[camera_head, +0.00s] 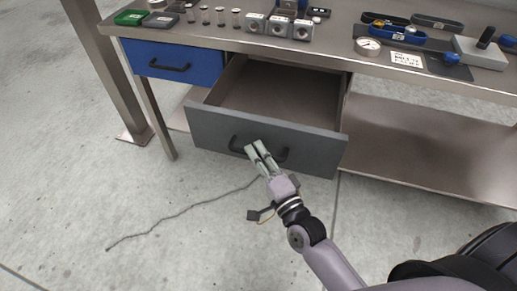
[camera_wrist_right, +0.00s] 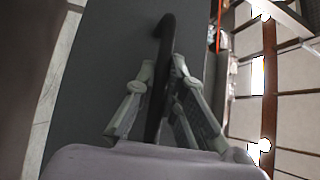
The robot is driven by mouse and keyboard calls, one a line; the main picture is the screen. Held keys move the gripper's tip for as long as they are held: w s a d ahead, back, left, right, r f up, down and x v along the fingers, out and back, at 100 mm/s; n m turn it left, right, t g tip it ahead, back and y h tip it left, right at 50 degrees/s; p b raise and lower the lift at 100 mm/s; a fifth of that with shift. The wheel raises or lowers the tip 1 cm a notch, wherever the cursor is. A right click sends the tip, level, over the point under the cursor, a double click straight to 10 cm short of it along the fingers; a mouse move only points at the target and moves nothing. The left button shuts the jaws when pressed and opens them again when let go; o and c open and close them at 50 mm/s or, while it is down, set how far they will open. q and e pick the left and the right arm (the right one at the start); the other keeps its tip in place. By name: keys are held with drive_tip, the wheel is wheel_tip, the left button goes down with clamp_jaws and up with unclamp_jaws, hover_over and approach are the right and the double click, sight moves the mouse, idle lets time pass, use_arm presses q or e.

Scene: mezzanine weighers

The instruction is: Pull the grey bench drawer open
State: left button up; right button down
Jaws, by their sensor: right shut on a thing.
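The grey bench drawer (camera_head: 209,131) hangs under the bench top, pulled well out, with its bare interior in view. Its front panel also fills much of the right wrist view (camera_wrist_right: 88,95). A black bar handle (camera_head: 236,143) is on the drawer front; it runs between my fingers in the right wrist view (camera_wrist_right: 166,45). My right gripper (camera_head: 256,149) is shut on this handle, with a finger on each side of it in the right wrist view (camera_wrist_right: 160,85). My left gripper is not in view.
A blue drawer (camera_head: 150,59), shut, sits left of the grey one. The bench top (camera_head: 335,38) carries weights, a round gauge (camera_head: 368,46), trays and a grey block device (camera_head: 480,52). A lower shelf (camera_head: 420,140) lies to the right. Floor in front is mostly clear, with a dark cord-like line (camera_head: 180,212).

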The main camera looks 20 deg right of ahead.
drive_tip(key=shift+f, duration=0.1)
drive_tip(key=c, duration=1.7)
unclamp_jaws()
drive_tip(key=shift+o, duration=0.2)
drive_tip(key=v, duration=1.2)
